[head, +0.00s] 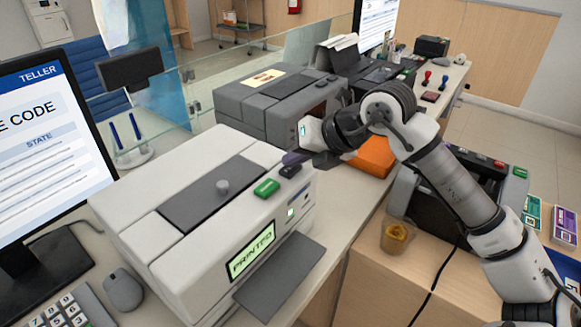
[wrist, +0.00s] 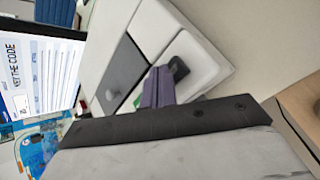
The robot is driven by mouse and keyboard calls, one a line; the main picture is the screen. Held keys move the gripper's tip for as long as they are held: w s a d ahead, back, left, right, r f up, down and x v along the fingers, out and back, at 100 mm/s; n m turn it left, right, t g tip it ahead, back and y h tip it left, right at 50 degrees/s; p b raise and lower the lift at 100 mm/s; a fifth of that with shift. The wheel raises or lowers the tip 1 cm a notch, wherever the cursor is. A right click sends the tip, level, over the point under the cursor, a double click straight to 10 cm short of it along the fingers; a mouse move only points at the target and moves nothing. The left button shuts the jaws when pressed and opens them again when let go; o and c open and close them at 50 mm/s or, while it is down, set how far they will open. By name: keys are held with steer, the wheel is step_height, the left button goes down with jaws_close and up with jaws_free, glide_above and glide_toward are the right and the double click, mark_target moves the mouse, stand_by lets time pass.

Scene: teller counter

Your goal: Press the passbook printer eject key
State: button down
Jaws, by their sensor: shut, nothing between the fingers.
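The white passbook printer (head: 190,240) stands on the counter, its lit display (head: 251,250) reading PRINTED. A green key (head: 266,188) and a dark key (head: 290,170) sit on its top near the front edge. I cannot read any label on either key. My gripper (head: 294,158) is shut and empty, its purple-grey fingertips close above and behind the dark key. In the wrist view the fingers (wrist: 158,86) appear between the dark key (wrist: 178,68) and the green key (wrist: 138,99), partly covering the green one. Contact with either key cannot be told.
A grey machine (head: 270,105) stands behind the printer, with an orange object (head: 372,156) beside it. A monitor (head: 45,150), a mouse (head: 122,289) and a keypad (head: 65,312) are at left. A dark tray (head: 280,276) juts from the printer's front.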

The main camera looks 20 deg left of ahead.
mark_target(296, 170)
steer(key=shift+f, duration=0.2)
steer(key=shift+r, duration=0.1)
stand_by(0.5)
steer(key=shift+r, duration=0.8)
steer(key=shift+r+p, duration=1.3)
steer(key=shift+r, duration=1.25)
steer(key=shift+f, duration=0.1)
